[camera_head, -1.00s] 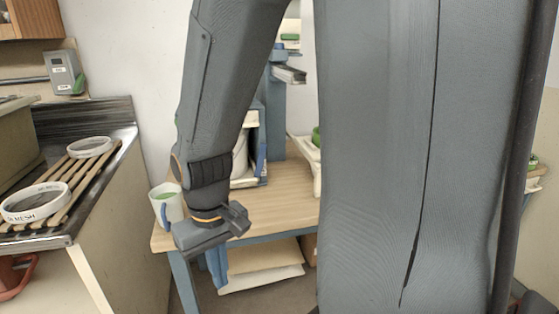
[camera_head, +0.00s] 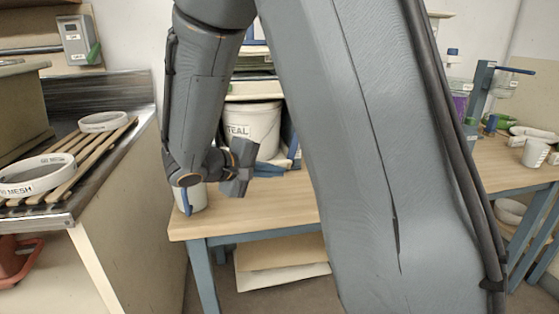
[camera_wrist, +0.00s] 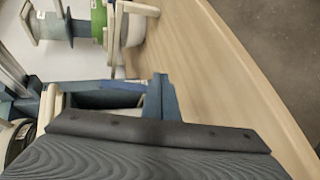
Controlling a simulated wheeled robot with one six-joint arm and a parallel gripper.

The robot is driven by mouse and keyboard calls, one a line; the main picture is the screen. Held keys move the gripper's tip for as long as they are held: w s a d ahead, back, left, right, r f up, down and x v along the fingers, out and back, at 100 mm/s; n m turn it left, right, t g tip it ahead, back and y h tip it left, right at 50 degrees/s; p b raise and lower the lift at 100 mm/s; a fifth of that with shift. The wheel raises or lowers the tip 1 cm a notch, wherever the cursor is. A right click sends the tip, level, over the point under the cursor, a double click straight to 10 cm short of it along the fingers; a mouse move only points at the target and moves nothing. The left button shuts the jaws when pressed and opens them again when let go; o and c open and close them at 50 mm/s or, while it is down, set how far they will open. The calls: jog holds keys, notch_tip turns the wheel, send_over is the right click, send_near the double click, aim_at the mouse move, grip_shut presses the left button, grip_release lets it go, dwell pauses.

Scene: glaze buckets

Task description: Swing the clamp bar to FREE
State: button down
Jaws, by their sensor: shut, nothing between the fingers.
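My gripper (camera_head: 270,168) is at the table's left part, in front of the bucket marked TEAL (camera_head: 252,132). Its blue fingers are shut and empty and point right in the head view. In the wrist view, the gripper (camera_wrist: 162,97) shows its blue fingers beyond its dark body, beside a pale-and-blue frame. The bucket stands under a pale board in a blue-posted stand (camera_head: 294,150). I cannot pick out the clamp bar or any FREE mark for certain; my arm hides much of the stand and the table behind it.
A white mug (camera_head: 190,197) stands close under my wrist near the wooden table's (camera_head: 250,210) left edge. At left, a counter carries a slatted rack with two white mesh rings (camera_head: 40,175).

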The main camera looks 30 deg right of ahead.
jog(key=w+a+r+t+h+b, duration=0.1)
jog(key=w+a+r+t+b, duration=0.2)
jog(key=w, duration=0.5)
jog(key=t+p, duration=0.1)
jog(key=p, duration=0.1)
send_near(292, 149)
jog(key=shift+n+h, duration=0.3)
jog(key=shift+w+d+f, duration=0.15)
jog(key=shift+w+d, duration=0.9)
jog(key=shift+d, duration=0.05)
jog(key=shift+w+d+f, duration=0.15)
jog(key=shift+w+d, duration=0.9)
jog(key=shift+d, duration=0.05)
jog(key=shift+f, duration=0.15)
jog(key=d+f+b, duration=0.1)
jog(key=b, duration=0.2)
jog(key=shift+s+n+h, duration=0.1)
jog(key=shift+n+h, duration=0.3)
jog(key=shift+s+d+f+t+b, duration=0.15)
jog(key=shift+d+t+b, duration=0.2)
jog(key=shift+b, duration=0.25)
